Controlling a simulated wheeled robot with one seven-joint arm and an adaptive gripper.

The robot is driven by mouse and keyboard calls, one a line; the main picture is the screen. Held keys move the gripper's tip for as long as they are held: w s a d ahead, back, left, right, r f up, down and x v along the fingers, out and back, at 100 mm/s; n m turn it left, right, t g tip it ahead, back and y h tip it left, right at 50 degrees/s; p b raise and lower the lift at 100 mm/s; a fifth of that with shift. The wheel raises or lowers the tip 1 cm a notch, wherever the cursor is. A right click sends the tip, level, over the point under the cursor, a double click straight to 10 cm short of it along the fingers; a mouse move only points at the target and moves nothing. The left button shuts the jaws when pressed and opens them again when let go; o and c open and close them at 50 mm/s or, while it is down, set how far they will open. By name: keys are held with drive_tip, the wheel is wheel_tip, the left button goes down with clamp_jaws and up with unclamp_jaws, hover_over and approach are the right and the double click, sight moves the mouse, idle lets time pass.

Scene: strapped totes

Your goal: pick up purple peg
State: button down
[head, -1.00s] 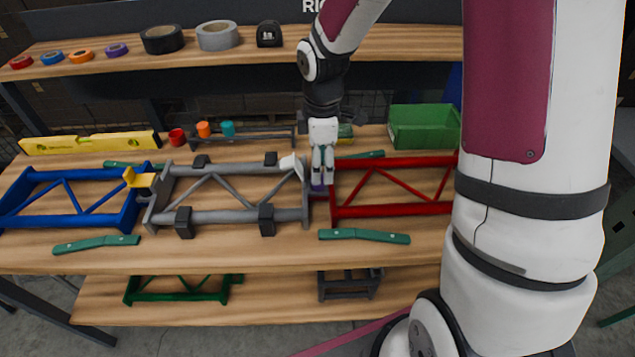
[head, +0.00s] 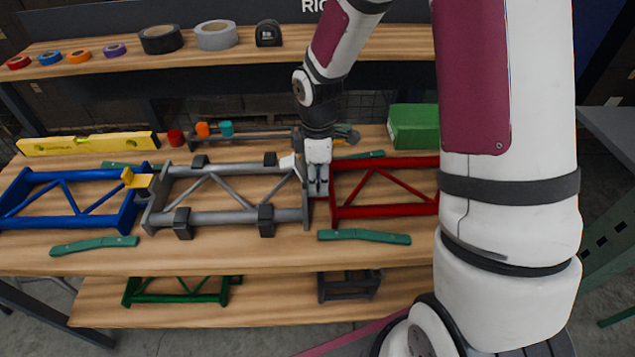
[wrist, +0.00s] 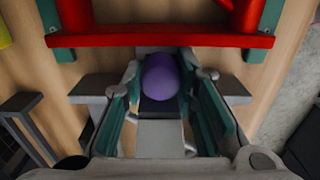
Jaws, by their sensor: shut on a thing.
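The purple peg (wrist: 160,77) shows in the wrist view as a rounded purple top between the teal-padded fingers of my gripper (wrist: 162,100). My gripper is shut on it. In the head view my gripper (head: 318,182) points down between the grey frame (head: 214,218) and the red frame (head: 385,212).
The blue frame (head: 65,223) lies at the left, and a yellow bracket (head: 135,179) sits between it and the grey frame. A green bin (head: 413,127) stands at the back right. Teal bars (head: 365,236) lie in front. Red, orange and teal pieces (head: 226,128) stand behind.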

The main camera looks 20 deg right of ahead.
wheel_tip(320, 180, up, 10)
drive_tip(key=shift+f+p, duration=0.1)
drive_tip(key=shift+p, duration=0.5)
wheel_tip(320, 180, up, 5)
drive_tip(key=p, duration=0.4)
hover_over(318, 177)
drive_tip(key=shift+w, duration=0.1)
idle(0.3)
